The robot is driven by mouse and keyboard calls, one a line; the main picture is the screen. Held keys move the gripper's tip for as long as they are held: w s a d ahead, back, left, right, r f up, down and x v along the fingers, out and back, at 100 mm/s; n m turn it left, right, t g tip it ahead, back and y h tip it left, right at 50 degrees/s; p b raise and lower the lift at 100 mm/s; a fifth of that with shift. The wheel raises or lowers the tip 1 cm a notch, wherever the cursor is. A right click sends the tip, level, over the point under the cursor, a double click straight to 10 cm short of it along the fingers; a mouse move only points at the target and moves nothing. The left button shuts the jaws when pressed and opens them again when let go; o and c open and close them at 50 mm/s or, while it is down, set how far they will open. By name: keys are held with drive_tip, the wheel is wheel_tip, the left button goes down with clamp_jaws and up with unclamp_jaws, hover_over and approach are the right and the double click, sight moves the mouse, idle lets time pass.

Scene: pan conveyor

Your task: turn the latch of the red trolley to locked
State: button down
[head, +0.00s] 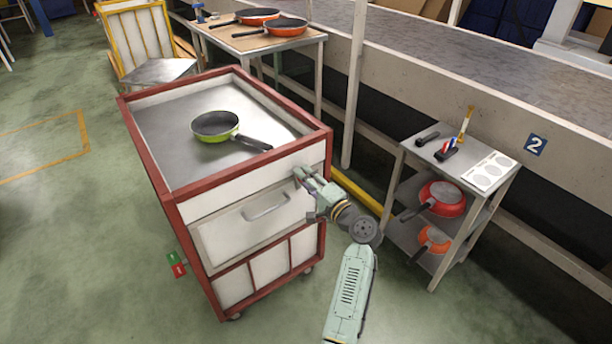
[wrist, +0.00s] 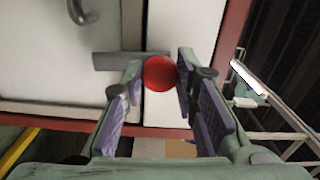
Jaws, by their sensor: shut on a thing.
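The red trolley (head: 189,207) stands left of centre in the head view, with red edges and pale panels. Its drawer front with a metal handle (head: 265,207) faces me. My gripper (head: 303,174) is at the upper right of this front. In the wrist view, my gripper (wrist: 160,72) is shut on a round red knob (wrist: 160,73), with one finger on each side. A grey latch bar (wrist: 118,61) lies crosswise beside the knob, reaching left. The fingers hide part of the bar. In the head view my gripper hides the knob.
A green pan (head: 215,126) lies on the trolley top. A green-and-red plate (head: 176,264) is on its lower left side. A shelf cart (head: 490,200) with red and orange pans stands right of my arm. A table (head: 262,42) with orange pans is behind. Floor at left is clear.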

drive_tip(key=shift+m, duration=0.6)
drive_tip(key=c, duration=1.2)
unclamp_jaws()
drive_tip(key=shift+c, duration=0.2)
drive_tip(key=shift+s+d, duration=0.1)
drive_tip(key=v, duration=1.1)
drive_tip(key=shift+s+d, duration=0.15)
drive_tip(key=shift+s, duration=0.2)
